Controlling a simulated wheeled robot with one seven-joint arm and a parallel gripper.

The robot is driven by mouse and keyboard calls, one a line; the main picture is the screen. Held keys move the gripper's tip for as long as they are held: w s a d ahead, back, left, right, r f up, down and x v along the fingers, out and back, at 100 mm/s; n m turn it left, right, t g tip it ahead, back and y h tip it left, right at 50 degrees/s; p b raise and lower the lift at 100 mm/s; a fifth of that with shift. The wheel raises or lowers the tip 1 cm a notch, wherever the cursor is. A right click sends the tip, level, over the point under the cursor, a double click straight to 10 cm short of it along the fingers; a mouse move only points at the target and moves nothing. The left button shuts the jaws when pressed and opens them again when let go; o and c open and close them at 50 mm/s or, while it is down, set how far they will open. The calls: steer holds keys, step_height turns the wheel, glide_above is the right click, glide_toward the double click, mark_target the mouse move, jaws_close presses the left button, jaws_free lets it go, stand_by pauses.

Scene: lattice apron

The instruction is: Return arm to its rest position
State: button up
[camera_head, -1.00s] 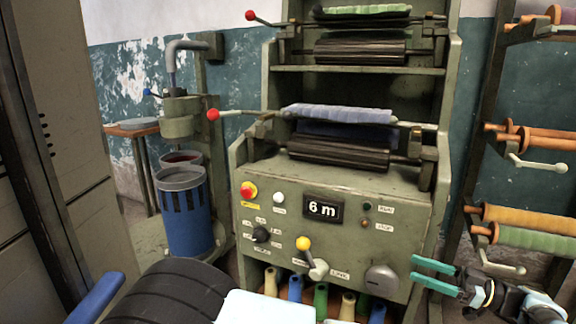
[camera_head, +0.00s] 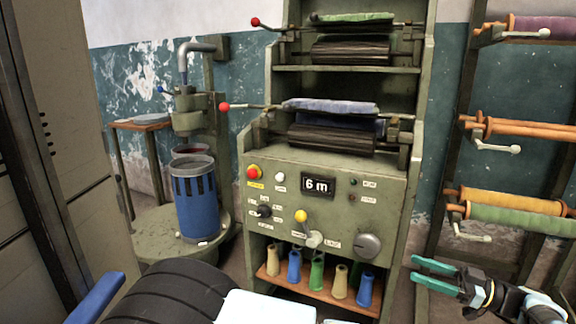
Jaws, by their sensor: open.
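My gripper (camera_head: 414,270) is at the lower right, with two teal fingers spread apart and nothing between them. It points left, in front of the lower right side of the green machine (camera_head: 394,185) and apart from it as far as I can tell. My dark arm (camera_head: 500,298) runs from it to the lower right edge. The machine's panel shows "6 m" on its display (camera_head: 318,186), with a red button (camera_head: 253,171) and a yellow-tipped lever (camera_head: 301,216).
Several colored spools (camera_head: 318,272) stand on a low shelf under the panel. A rack with cloth rolls (camera_head: 520,219) is at right. A blue slotted bin (camera_head: 197,205) stands at left beside a pipe stand. A grey cabinet (camera_head: 60,150) fills the left edge. Open floor shows between bin and machine.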

steer(key=w+a+f+m+g+h+b, duration=0.1)
steer(key=w+a+m+g+h+b, duration=0.1)
steer(key=w+a+g, duration=0.75)
steer(key=s+a+f+m+g+h+b, duration=0.1)
steer(key=s+a+f+m+h+b, duration=0.15)
steer(key=a+h, duration=0.6)
steer(key=s+a+f+m+g+h+b, duration=0.1)
steer(key=a+m+h+b, duration=0.2)
steer(key=a, duration=1.1)
steer(key=s+a+r+m+t+h+b, duration=0.35)
steer(key=s+a+r+m+t, duration=0.2)
steer(key=s+m, duration=0.2)
step_height(320, 180, up, 26)
steer(key=p, duration=2.8)
steer(key=shift+r+n+g+h, duration=0.25)
steer(key=shift+n+g+h, duration=0.05)
steer(key=shift+n+h, duration=0.1)
steer(key=shift+w, duration=0.1)
